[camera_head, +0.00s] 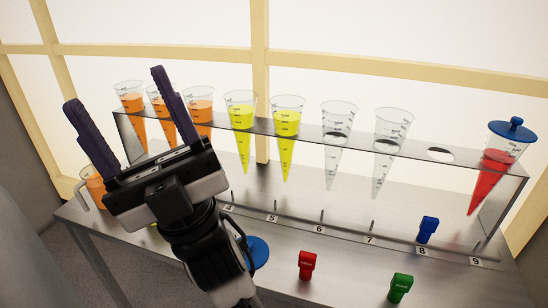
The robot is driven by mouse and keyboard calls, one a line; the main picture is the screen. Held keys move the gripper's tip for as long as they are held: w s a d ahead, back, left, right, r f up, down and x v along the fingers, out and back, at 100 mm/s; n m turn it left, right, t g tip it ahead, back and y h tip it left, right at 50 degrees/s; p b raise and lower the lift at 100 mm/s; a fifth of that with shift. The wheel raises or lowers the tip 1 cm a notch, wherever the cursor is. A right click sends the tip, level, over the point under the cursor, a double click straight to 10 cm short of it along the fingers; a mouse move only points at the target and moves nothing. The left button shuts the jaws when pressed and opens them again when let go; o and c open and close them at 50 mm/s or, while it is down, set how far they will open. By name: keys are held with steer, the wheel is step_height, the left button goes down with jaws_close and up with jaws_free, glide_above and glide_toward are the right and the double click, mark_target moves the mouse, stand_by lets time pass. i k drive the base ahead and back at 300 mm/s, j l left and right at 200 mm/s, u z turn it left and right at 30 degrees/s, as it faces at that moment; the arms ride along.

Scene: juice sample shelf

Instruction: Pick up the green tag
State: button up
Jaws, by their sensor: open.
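The green tag (400,287) stands on the metal table near its front edge, at the lower right of the head view. My gripper (116,93) is at the left of the view, raised in front of the left end of the rack. Its two dark fingers are spread wide and point up.
A red tag (307,265) stands left of the green tag, and a blue tag (428,229) stands behind it near label 8. A metal rack (462,167) holds several cones. A blue disc (258,252) lies beside my arm. A beaker (96,186) stands at left.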

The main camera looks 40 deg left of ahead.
mark_target(401, 283)
steer(key=k+j+z, duration=0.1)
steer(key=j, duration=0.3)
steer(key=k+j+z, duration=0.1)
steer(key=j, duration=0.25)
steer(key=k+j+z, duration=0.15)
steer(key=j, duration=0.25)
steer(key=k+j+z, duration=0.1)
steer(key=j, duration=0.25)
steer(key=k+j+z, duration=0.1)
steer(key=j, duration=0.25)
steer(key=k+j+z, duration=0.1)
steer(key=j, duration=0.25)
steer(key=i, duration=0.9)
